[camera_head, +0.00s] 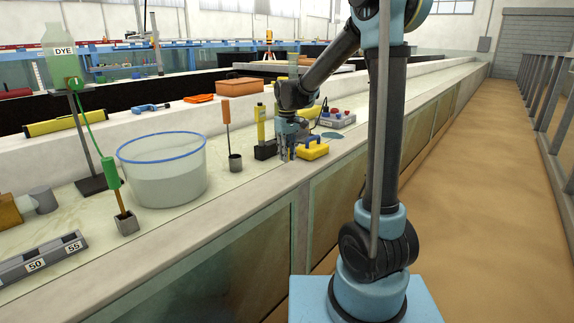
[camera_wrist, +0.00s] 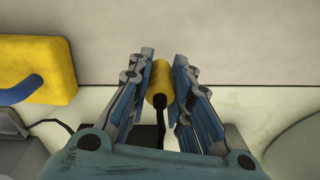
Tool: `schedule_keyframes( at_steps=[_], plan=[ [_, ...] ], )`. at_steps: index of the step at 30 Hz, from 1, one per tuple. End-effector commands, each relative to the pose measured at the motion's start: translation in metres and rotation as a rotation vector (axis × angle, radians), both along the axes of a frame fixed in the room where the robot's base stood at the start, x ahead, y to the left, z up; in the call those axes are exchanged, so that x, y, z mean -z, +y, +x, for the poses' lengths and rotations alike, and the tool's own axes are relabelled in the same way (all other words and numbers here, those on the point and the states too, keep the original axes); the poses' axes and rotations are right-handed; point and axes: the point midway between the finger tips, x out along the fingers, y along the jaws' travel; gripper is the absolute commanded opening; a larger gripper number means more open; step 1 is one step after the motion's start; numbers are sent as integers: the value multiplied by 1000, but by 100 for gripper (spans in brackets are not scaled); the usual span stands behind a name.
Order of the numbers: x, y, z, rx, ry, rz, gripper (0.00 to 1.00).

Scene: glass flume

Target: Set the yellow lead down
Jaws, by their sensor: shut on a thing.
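The yellow lead (camera_wrist: 159,80) is a short yellow cylinder with a black stem or cable end. In the wrist view it sits between the two fingers of my gripper (camera_wrist: 163,75), which are shut on it. In the head view my gripper (camera_head: 286,153) points down at the flume's front ledge, just left of a yellow box with a blue handle. The lead cannot be made out there, hidden by the fingers. I cannot tell whether the lead touches the surface below.
The yellow box (camera_head: 313,151) stands close beside my gripper; it also shows in the wrist view (camera_wrist: 50,65). A yellow upright instrument on a black base (camera_head: 264,151) is just left. A clear bucket (camera_head: 163,180) stands farther left. The ledge (camera_head: 240,203) in front is bare.

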Motion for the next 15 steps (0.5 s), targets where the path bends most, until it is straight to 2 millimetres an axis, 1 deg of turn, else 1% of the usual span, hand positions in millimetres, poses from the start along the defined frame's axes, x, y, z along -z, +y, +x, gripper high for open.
schedule_keyframes(
  at_steps=[3,7,10,15],
  plan=[
    [16,-1,0,1,0,0,0],
    [31,-1,0,1,0,0,0],
    [37,-1,0,1,0,0,0],
    [38,-1,0,1,0,0,0]
  ],
)
